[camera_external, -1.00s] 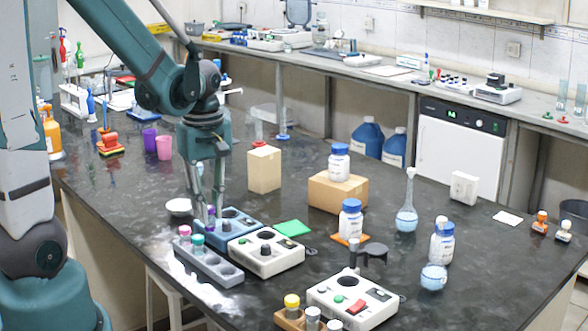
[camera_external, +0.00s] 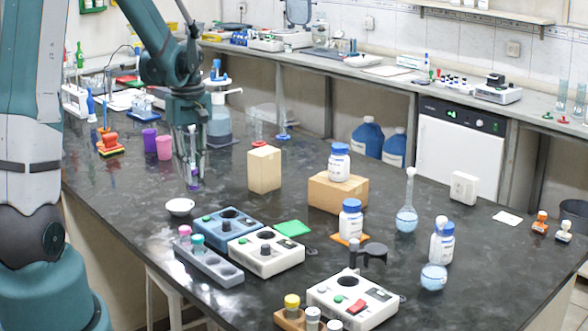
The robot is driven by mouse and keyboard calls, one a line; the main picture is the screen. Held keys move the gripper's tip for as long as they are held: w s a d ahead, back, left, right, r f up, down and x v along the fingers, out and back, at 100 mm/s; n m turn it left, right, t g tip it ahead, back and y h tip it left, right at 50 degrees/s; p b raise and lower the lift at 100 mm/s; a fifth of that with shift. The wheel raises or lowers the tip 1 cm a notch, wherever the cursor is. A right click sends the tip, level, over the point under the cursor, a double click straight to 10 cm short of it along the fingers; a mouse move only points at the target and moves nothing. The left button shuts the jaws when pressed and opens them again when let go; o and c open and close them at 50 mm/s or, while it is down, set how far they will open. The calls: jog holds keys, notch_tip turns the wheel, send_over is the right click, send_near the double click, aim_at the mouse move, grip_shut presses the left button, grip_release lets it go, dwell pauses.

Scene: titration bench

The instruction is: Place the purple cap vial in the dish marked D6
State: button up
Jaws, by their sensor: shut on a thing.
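The purple cap vial (camera_external: 194,182) hangs upright in my gripper (camera_external: 191,160), which is shut on it. The vial is in the air, clear of the grey rack, and appears above and slightly right of a small white dish (camera_external: 180,207) in the picture. The dish stands on the black bench and looks empty. No D6 mark can be read on it from here.
A grey rack (camera_external: 209,263) holds vials with pink and teal caps. Blue (camera_external: 226,230) and white (camera_external: 266,252) devices stand beside it. Purple and pink cups (camera_external: 164,147) are left of my gripper; a cardboard box (camera_external: 264,169) is to its right.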

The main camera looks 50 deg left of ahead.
send_over(180, 209)
jog(key=s+d, duration=0.1)
jog(key=d, duration=0.1)
jog(key=shift+f+p, duration=0.4)
jog(key=shift+f, duration=0.05)
jog(key=shift+f, duration=0.1)
jog(key=shift+f, duration=2.8)
jog(key=shift+f, duration=2.1)
jog(key=shift+f+b, duration=0.15)
jog(key=shift+b, duration=0.15)
jog(key=o, duration=0.9)
jog(key=shift+c, duration=0.2)
